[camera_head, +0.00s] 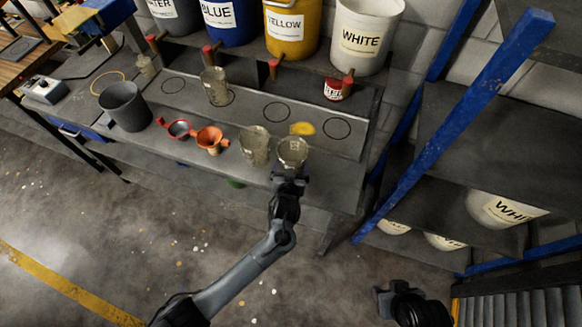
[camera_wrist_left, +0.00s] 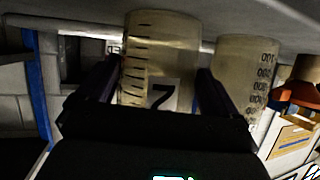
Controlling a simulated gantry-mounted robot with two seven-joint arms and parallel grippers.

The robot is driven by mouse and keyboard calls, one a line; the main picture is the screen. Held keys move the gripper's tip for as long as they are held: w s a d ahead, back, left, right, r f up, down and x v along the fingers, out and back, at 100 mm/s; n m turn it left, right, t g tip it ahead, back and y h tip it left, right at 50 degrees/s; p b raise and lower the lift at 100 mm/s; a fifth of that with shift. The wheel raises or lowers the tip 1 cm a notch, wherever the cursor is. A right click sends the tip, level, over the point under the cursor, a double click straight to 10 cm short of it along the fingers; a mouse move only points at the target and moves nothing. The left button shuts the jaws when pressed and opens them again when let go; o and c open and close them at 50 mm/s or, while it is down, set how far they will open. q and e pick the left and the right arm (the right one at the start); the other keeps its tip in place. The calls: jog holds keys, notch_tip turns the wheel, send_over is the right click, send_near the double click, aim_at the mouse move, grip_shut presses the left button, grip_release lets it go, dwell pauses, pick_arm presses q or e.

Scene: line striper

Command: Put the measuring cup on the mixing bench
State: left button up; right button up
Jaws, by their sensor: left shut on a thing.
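A clear, yellowish measuring cup (camera_head: 292,151) is at the front edge of the grey mixing bench (camera_head: 332,180). My left gripper (camera_head: 289,173) is shut on it; in the left wrist view the cup (camera_wrist_left: 160,55) sits between both fingers, showing black marks and a 7 label. I cannot tell if its base touches the bench. A second clear cup (camera_head: 254,145) stands just left of it, and a third (camera_head: 215,86) stands further back. My right gripper (camera_head: 388,300) is at the bottom right, away from the bench; its finger opening is unclear.
An orange funnel (camera_head: 211,138), a red-rimmed strainer (camera_head: 180,129) and a dark grey bucket (camera_head: 125,105) stand to the left. Labelled paint buckets (camera_head: 364,35) line the back. A blue rack post (camera_head: 455,125) rises at right.

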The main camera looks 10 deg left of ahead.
pick_arm(q)
jog(key=o, duration=0.7)
jog(key=shift+s+r, duration=0.1)
jog(key=shift+r, duration=0.1)
jog(key=p+v, duration=0.1)
jog(key=v, duration=0.9)
jog(key=s+a+r+g, duration=0.1)
jog(key=s+a+g, duration=0.2)
jog(key=s+a, duration=0.2)
jog(key=s+a+r+m+g, duration=0.1)
jog(key=s+a+g, duration=0.2)
jog(key=s, duration=0.8)
jog(key=s+a+r+g, duration=0.1)
jog(key=s+a+g, duration=0.3)
jog(key=s+a, duration=0.4)
jog(key=shift+s+m+h, duration=0.3)
jog(key=shift+s+m, duration=0.1)
jog(key=shift+s, duration=0.2)
jog(key=shift+r+p, duration=0.15)
jog(key=shift+p, duration=0.15)
